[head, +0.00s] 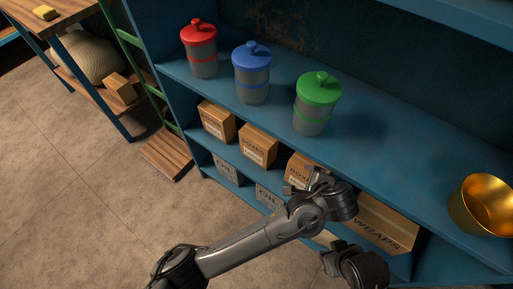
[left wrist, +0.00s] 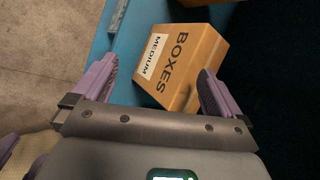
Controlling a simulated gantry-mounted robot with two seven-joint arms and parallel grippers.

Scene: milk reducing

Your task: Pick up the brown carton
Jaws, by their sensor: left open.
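A brown carton (left wrist: 180,65) with "BOXES" and "MEDIUM" printed on it sits on a blue shelf in the left wrist view. My left gripper (left wrist: 158,70) is open, with its purple fingers on either side of the carton's near part and nothing visibly clamped. In the head view, my left gripper (head: 312,180) is in front of a brown carton (head: 299,164) on the middle shelf and partly hides it. Two similar brown cartons, (head: 217,122) and (head: 258,147), stand to its left. My right gripper cannot be made out.
Red (head: 202,50), blue (head: 251,74) and green (head: 317,103) lidded canisters stand on the shelf above. A golden bowl (head: 483,206) is at the right. A wide carton marked "WRAPS" (head: 388,226) sits right of my gripper. Grey bins (head: 226,169) are below.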

